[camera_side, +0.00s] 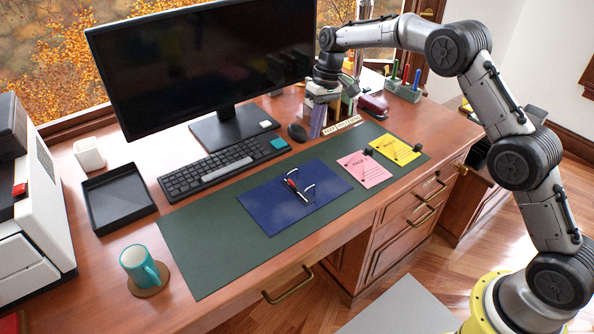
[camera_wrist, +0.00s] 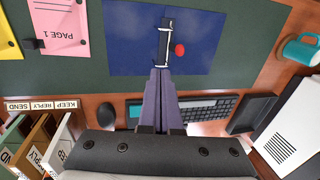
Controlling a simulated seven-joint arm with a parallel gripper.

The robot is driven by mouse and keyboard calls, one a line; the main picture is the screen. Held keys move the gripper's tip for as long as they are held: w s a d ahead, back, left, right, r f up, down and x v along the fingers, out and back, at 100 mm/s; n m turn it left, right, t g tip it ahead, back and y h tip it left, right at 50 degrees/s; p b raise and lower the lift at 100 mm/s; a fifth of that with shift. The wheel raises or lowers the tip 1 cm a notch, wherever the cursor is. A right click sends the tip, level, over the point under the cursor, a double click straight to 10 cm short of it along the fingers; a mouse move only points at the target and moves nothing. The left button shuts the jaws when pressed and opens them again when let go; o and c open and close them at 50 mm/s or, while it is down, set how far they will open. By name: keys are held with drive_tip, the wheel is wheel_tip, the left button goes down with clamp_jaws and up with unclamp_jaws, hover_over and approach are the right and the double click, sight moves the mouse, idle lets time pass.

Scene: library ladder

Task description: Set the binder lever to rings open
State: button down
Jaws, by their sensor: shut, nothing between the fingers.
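The dark blue binder (camera_side: 262,207) lies open and flat on the green desk mat (camera_side: 205,248). Its black ring mechanism, with pale curved rings (camera_side: 308,187), sits near the middle; I cannot tell whether the rings are parted. The red lever (camera_side: 290,184) is at the mechanism. In the wrist view the binder (camera_wrist: 125,40) is ahead of my fingers, with the red lever end (camera_wrist: 180,50) right of the mechanism. My gripper (camera_wrist: 160,74) is shut and empty, its purple fingers pointing toward the binder. In the side view my gripper (camera_side: 317,125) is behind the binder, apart from it.
A labelled sorter (camera_side: 343,125) stands close beside my gripper. The monitor (camera_side: 205,65), keyboard (camera_side: 210,172) and mouse (camera_side: 297,132) are behind the binder. Pink (camera_side: 365,170) and yellow (camera_side: 396,150) sheets lie to its right. A teal mug (camera_side: 138,265) and black tray (camera_side: 118,196) are left.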

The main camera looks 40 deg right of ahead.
hover_over(296, 171)
drive_tip(key=s+d, duration=0.1)
drive_tip(key=s, duration=0.3)
drive_tip(key=x, duration=0.3)
drive_tip(key=d+x, duration=0.1)
drive_tip(key=x, duration=0.2)
drive_tip(key=d+x, duration=0.1)
drive_tip(key=x, duration=0.2)
drive_tip(key=shift+f, duration=0.5)
drive_tip(key=shift+w+a+f, duration=0.1)
drive_tip(key=shift+a+f, duration=0.15)
drive_tip(key=shift+a, duration=0.3)
drive_tip(key=shift+a+f, duration=0.25)
drive_tip(key=shift+a, duration=0.3)
drive_tip(key=shift+a+f, duration=0.3)
drive_tip(key=shift+a, duration=0.4)
drive_tip(key=shift+a, duration=0.1)
